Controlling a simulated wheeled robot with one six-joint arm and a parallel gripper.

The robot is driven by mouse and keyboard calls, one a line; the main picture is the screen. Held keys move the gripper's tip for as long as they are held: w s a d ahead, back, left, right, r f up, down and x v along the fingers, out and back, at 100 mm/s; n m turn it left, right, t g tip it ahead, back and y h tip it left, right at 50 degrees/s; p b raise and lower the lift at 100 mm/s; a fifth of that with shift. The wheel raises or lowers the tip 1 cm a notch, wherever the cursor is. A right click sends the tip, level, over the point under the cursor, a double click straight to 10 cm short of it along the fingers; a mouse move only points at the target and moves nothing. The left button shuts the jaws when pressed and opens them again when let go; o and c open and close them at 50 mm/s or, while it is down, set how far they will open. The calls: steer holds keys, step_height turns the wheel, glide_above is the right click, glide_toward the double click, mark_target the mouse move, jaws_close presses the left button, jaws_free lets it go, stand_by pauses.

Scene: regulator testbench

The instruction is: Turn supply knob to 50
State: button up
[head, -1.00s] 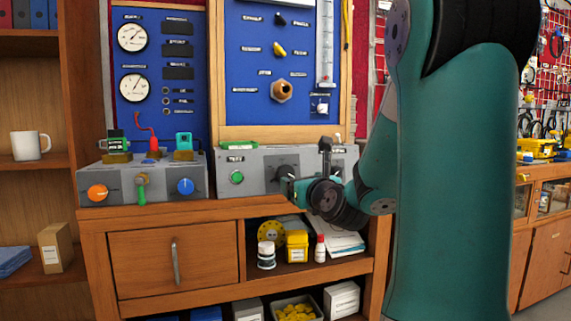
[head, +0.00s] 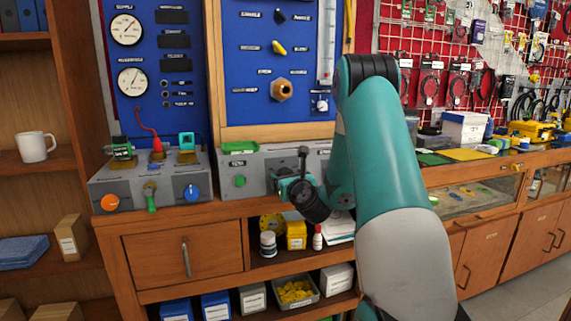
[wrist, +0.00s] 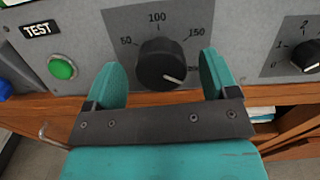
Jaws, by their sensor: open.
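The black round knob (wrist: 163,62) is on a grey panel, with a scale marked 50, 100 and 150 around its top. Its white pointer line points to the lower right, past the 150 side. No "supply" label is readable. My gripper (wrist: 162,64) is open, with one teal finger on each side of the knob; gaps show between fingers and knob. In the head view my gripper (head: 281,178) is at the front of the grey box (head: 257,165) and hides the knob there.
A green button (wrist: 62,68) under a TEST label is left of the knob. Another black knob (wrist: 306,58) is at the right. A second box with an orange knob (head: 110,202) and a blue knob (head: 192,192) stands left. The wooden bench edge runs below the panel.

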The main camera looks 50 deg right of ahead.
steer(key=shift+p+x, duration=0.4)
steer(key=shift+x, duration=0.35)
steer(key=c, duration=0.9)
steer(key=shift+a, duration=0.1)
